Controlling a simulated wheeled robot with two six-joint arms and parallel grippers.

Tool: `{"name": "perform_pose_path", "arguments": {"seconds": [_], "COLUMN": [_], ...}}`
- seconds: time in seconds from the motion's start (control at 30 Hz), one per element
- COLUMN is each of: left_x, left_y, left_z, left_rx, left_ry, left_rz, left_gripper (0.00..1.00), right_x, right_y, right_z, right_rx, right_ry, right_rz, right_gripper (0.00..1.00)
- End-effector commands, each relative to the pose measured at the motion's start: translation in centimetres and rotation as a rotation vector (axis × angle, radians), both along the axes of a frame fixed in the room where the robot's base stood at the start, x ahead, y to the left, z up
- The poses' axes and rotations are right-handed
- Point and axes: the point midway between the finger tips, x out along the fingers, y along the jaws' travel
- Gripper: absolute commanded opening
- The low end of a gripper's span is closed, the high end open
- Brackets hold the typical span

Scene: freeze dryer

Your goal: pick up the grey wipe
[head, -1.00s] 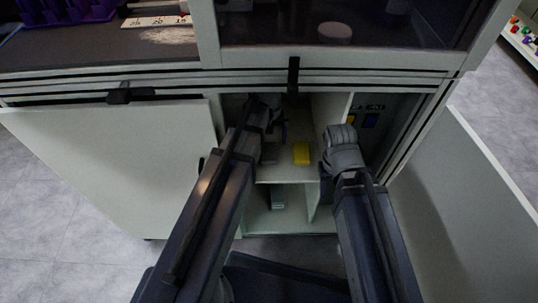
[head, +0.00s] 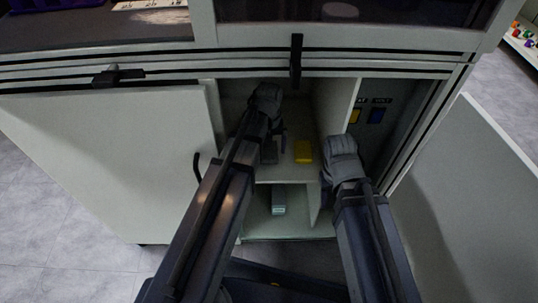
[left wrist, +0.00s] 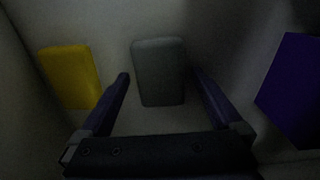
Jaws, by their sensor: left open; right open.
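The grey wipe (left wrist: 158,72) is a flat, rounded grey block lying on the upper shelf inside the cabinet. In the head view the grey wipe (head: 269,153) is partly covered by my left gripper (head: 277,138). In the left wrist view my left gripper (left wrist: 162,82) is open and empty. Its fingers point toward the grey wipe, which lies between their lines, just ahead of the tips. My right gripper (head: 328,180) is at the right side of the opening, mostly hidden by its own arm; its fingers are not clear.
A yellow wipe (head: 303,151) lies right of the grey one in the head view. A purple object (left wrist: 295,92) is at the wrist view's right edge. A pale object (head: 278,201) sits on the lower shelf. The cabinet door (head: 110,150) and divider (head: 338,100) bound the opening.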

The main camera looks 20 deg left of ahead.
Motion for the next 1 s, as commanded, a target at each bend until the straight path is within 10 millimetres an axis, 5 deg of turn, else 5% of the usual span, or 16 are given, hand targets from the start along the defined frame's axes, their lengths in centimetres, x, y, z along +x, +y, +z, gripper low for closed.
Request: {"name": "perform_pose_path", "arguments": {"seconds": [0.17, 0.77, 1.0], "left_x": [-0.01, 0.0, 0.0], "left_y": [0.0, 0.0, 0.0], "left_z": [0.09, 0.08, 0.13], "left_rx": [0.0, 0.0, 0.0], "left_ry": [0.0, 0.0, 0.0], "left_rz": [0.0, 0.0, 0.0], "left_gripper": [0.9, 0.22, 0.21], "right_x": [0.0, 0.0, 0.0], "right_y": [0.0, 0.0, 0.0], "right_z": [0.09, 0.08, 0.12], "right_rx": [0.0, 0.0, 0.0], "right_ry": [0.0, 0.0, 0.0], "right_rz": [0.0, 0.0, 0.0], "right_gripper": [0.5, 0.5, 0.5]}}
